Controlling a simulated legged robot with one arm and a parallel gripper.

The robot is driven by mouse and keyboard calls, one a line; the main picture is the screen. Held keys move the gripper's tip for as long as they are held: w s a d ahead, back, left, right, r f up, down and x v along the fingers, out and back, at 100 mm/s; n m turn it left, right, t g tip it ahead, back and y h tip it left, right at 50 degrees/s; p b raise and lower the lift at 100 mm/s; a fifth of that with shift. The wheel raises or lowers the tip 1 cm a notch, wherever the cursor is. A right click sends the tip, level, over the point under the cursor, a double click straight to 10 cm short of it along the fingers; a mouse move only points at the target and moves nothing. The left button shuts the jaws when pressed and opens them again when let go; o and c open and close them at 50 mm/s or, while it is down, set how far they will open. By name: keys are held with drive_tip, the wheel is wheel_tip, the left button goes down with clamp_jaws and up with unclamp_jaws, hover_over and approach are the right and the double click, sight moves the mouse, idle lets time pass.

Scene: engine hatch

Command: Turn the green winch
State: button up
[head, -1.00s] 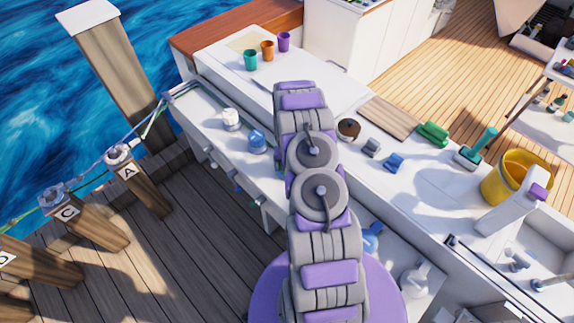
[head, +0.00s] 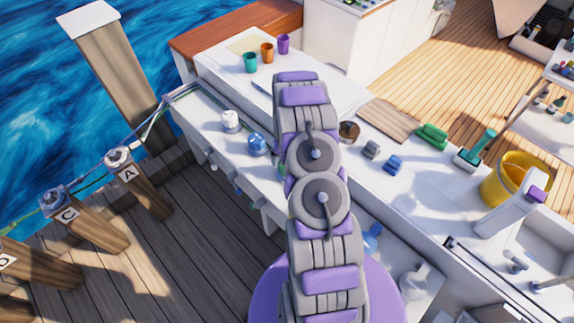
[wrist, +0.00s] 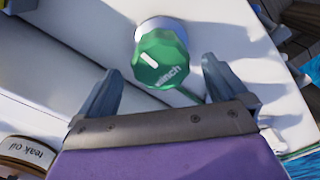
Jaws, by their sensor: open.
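The green winch (wrist: 161,58) is a faceted green knob with a white mark and the word "winch", on a pale round base (wrist: 158,26) in the wrist view. My gripper (wrist: 160,85) is open, one finger on each side, with the winch just beyond and between the fingertips. In the head view my arm hides nearly all of the winch; only a sliver of green (head: 282,170) shows at the arm's left edge. My gripper is hidden there too.
A white winch (head: 230,121) and a blue winch (head: 257,143) stand on the ledge to the left. A teak oil tin (wrist: 28,153) is at the wrist view's lower left.

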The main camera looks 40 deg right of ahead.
wheel_tip(320, 180, up, 12)
drive_tip(key=p, duration=0.1)
drive_tip(key=shift+r, duration=0.15)
drive_tip(key=shift+d, duration=0.1)
idle(0.5)
drive_tip(key=s+a+r+n, duration=0.2)
drive_tip(key=s+a+r, duration=0.2)
drive_tip(key=a+r, duration=0.6)
drive_tip(key=s+a+r+n, duration=0.2)
drive_tip(key=s+a+r, duration=0.2)
drive_tip(key=a+r, duration=0.6)
drive_tip(key=s+a+r+n, duration=0.1)
drive_tip(key=s+a+r, duration=0.2)
drive_tip(key=s, duration=0.5)
drive_tip(key=s+a+r+n+g+b, duration=0.1)
drive_tip(key=s+a, duration=0.3)
drive_tip(key=s, duration=0.4)
drive_tip(key=s+a+r+n, duration=0.1)
drive_tip(key=s+a+r, duration=0.2)
drive_tip(key=s, duration=0.6)
drive_tip(key=shift+a+r+g, duration=0.4)
drive_tip(key=shift+r, duration=0.45)
